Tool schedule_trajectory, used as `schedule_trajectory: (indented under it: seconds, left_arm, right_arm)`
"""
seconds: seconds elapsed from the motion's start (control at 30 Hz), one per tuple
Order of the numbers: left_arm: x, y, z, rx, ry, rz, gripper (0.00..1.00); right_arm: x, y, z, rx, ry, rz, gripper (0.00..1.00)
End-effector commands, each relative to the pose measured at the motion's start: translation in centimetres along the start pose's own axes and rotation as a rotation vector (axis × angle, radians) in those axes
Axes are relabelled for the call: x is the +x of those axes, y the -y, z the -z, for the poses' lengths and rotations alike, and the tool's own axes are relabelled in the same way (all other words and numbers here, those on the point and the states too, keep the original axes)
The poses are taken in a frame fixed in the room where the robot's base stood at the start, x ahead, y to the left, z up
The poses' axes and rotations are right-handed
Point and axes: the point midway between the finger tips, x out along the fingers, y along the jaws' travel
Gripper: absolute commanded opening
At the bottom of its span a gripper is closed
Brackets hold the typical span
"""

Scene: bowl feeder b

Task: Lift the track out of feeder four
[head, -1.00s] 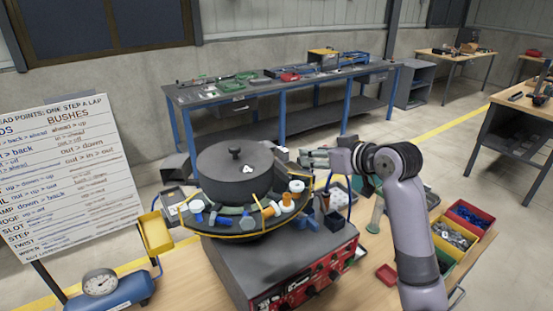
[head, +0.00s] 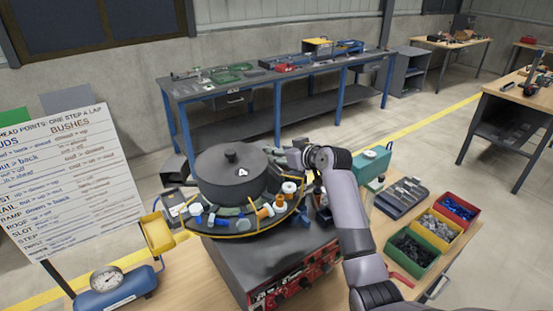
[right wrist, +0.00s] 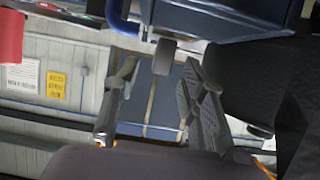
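The bowl feeder marked 4 (head: 222,182) stands on a grey base with a red front panel (head: 300,275). A dark curved track (head: 262,222) with bolts and white and orange bushes on it runs around the front of its bowl. My right gripper (head: 284,157) is at the back right edge of the bowl, its fingers partly hidden by my wrist. In the right wrist view, its two fingers (right wrist: 160,105) stand apart, with a small grey block (right wrist: 165,58) beyond them. I cannot tell whether they touch anything. My left gripper is not in view.
A sign board (head: 75,185), a yellow bin (head: 157,233) and a blue tank with a gauge (head: 115,290) stand at the left. A green box (head: 371,166), a grey tray (head: 402,197) and red, yellow and green bins (head: 437,230) lie right of my arm.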

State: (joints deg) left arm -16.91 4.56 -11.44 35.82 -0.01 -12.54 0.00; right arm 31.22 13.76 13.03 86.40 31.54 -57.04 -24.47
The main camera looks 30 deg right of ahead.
Motion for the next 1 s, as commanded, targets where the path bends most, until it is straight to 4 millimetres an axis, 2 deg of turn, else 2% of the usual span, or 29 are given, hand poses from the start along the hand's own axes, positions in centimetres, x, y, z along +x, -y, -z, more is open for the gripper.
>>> schedule_trajectory:
  seconds: [0.03,0.23,0.53,1.0]
  left_arm:
    - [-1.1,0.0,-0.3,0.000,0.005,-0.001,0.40]
    - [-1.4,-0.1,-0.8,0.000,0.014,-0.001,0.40]
    - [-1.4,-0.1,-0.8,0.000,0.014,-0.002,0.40]
    - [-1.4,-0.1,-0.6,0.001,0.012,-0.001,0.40]
  right_arm:
    - [0.5,0.1,0.5,0.005,0.003,0.003,0.38]
    - [2.3,0.0,0.2,0.002,0.001,0.001,0.38]
    - [2.6,0.0,0.0,0.000,0.000,0.000,0.38]
    - [2.6,0.0,0.0,0.000,0.000,0.000,0.08]
